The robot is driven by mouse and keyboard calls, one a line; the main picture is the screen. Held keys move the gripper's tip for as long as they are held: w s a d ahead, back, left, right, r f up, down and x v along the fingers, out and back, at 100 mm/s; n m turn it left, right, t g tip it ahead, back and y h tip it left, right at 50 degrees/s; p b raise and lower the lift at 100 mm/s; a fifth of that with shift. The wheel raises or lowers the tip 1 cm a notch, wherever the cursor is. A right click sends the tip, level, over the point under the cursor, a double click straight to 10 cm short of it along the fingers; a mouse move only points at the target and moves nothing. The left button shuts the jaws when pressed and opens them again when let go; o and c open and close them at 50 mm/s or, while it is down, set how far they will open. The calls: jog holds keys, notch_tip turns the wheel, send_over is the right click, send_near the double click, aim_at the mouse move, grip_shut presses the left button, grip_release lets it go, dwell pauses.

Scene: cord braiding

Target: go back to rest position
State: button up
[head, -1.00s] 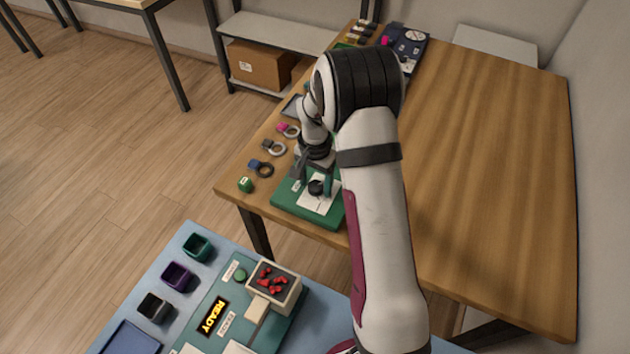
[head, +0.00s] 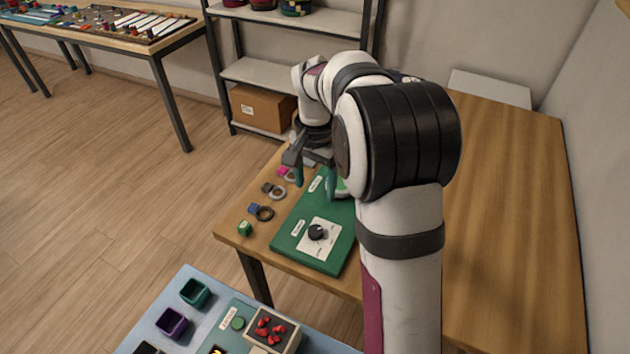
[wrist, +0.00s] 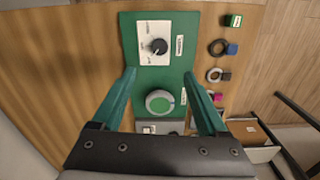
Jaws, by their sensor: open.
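My gripper (head: 314,182) is open and empty, raised above the wooden table. Its two green fingers also show in the wrist view (wrist: 160,76), well apart with nothing between them. Below is a green panel (head: 288,245) with a black knob (head: 317,232) on a white label plate. A round green button (wrist: 160,102) in a pale ring sits on the panel, between the fingers as the wrist view sees it. In the head view my arm hides part of the panel and button.
Rings with coloured tags, such as the blue-tagged one (head: 262,212), and a green block (head: 245,228) lie along the table's left edge. A blue table (head: 150,335) in front holds small bins and a box of red pieces (head: 272,330). A shelf (head: 255,75) stands behind.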

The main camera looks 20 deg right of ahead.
jog(key=shift+r, duration=0.2)
jog(key=s+a+r+n+y, duration=0.1)
jog(key=s+a+r, duration=0.2)
jog(key=s, duration=0.5)
jog(key=s+a+r+n, duration=0.1)
jog(key=s+a+r, duration=0.2)
jog(key=s, duration=0.5)
jog(key=s+a+f+n, duration=0.1)
jog(key=s, duration=0.5)
jog(key=s+a+f+n, duration=0.1)
jog(key=s+a+f, duration=0.1)
jog(key=s, duration=0.5)
jog(key=shift+s+a+y, duration=0.2)
jog(key=shift+a+y, duration=0.1)
jog(key=shift+y, duration=0.1)
